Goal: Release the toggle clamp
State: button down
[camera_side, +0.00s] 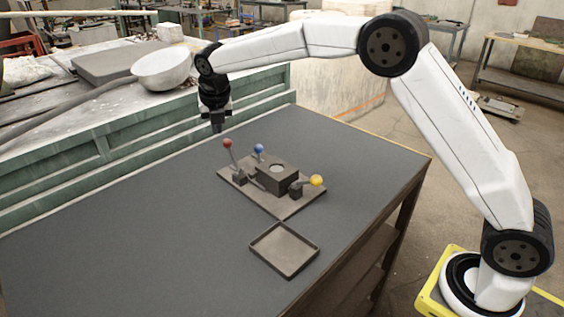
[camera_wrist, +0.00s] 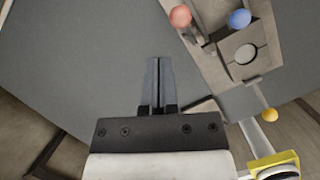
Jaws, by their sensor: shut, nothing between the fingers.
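A fixture plate (camera_side: 306,205) lies on the dark table and carries a dark block (camera_side: 270,178) with a round recess on top. Around the block are levers with a red knob (camera_side: 227,143), a blue knob (camera_side: 259,148) and a yellow knob (camera_side: 317,180). The red lever stands up, and the yellow lever slants outward to the right. In the wrist view the red knob (camera_wrist: 181,16), blue knob (camera_wrist: 239,19) and yellow knob (camera_wrist: 269,115) also show. My gripper (camera_side: 217,127) is shut and empty, above the table and apart from the red knob. Its fingers (camera_wrist: 158,85) are together in the wrist view.
A shallow empty tray (camera_side: 285,270) lies on the table in front of the plate. A green-sided bench (camera_side: 130,135) with a white bowl (camera_side: 163,69) stands behind the table. The table's left part is clear.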

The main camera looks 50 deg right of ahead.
jog(key=w+r, duration=0.3)
jog(key=r, duration=0.4)
jog(key=shift+w+a, duration=0.25)
jog(key=shift+a, duration=0.15)
jog(key=shift+s+f, duration=0.1)
dwell(0.5)
jog(key=s+d+f+m, duration=0.2)
jog(key=s+f+m, duration=0.3)
jog(key=s+m, duration=0.5)
jog(key=s+d+f+m+y, duration=0.1)
jog(key=s+d+f+m, duration=0.2)
jog(key=s+f+m, duration=0.3)
jog(key=s+d+f+m, duration=0.2)
jog(key=s+f+m, duration=0.4)
jog(key=s+m, duration=0.8)
jog(key=shift+s+d+g, duration=0.15)
jog(key=shift+s+d, duration=0.05)
jog(key=shift+s, duration=1.25)
jog(key=shift+s+d+g, duration=0.15)
jog(key=shift+s, duration=1.25)
